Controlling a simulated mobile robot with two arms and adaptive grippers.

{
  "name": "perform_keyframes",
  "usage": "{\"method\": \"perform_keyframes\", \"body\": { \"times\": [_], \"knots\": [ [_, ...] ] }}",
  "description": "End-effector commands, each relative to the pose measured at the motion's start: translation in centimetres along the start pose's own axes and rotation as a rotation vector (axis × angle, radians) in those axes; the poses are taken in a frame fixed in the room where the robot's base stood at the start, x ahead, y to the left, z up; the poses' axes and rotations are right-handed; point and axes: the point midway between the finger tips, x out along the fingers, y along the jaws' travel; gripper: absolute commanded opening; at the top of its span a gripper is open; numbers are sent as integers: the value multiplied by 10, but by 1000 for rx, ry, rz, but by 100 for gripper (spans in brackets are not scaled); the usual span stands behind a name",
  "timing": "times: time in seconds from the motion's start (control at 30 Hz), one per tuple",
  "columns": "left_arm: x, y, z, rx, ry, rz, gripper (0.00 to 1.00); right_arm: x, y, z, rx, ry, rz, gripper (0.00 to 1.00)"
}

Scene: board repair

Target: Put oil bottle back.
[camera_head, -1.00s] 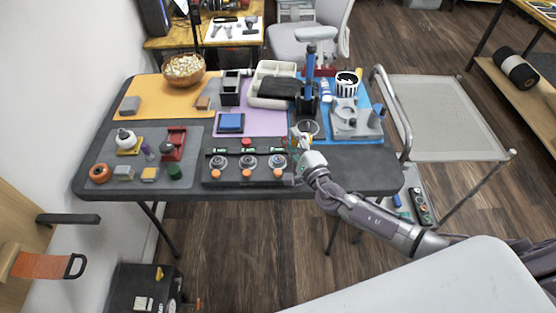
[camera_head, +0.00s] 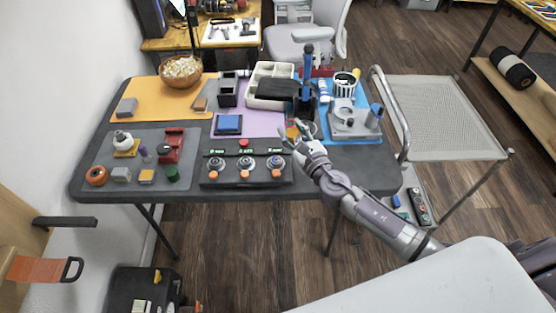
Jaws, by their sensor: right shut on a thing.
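My right gripper (camera_head: 298,136) is over the right front part of the dark table, just behind the right end of the control box. It is shut on a small amber-orange thing (camera_head: 292,129), which looks like the oil bottle. The fingers partly hide it, and it is too small to tell its exact shape or whether it touches the table. A small blue-and-white bottle (camera_head: 324,91) stands on the blue mat (camera_head: 362,96) at the back right. My left gripper is out of view.
The black control box (camera_head: 214,175) with several knobs is at the front. A blue-and-black stand (camera_head: 308,70) rises behind the gripper. A grey fixture (camera_head: 347,122) is to its right. A grey mat (camera_head: 103,152) holds several small items. The front right tabletop is clear.

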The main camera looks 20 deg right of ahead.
Motion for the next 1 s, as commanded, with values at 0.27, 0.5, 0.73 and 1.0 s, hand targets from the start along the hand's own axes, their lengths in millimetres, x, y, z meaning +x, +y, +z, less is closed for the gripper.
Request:
{"method": "perform_keyframes", "body": {
  "times": [0.27,0.5,0.73,1.0],
  "knots": [
    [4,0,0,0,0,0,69,-14,-11,-6,18,9,-33,3],
    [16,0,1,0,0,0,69,-85,-76,-22,102,38,-207,3],
    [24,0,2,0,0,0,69,-154,-137,-21,173,45,-358,3],
    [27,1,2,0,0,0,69,-173,-158,-20,209,41,-418,3]
  ]
}}
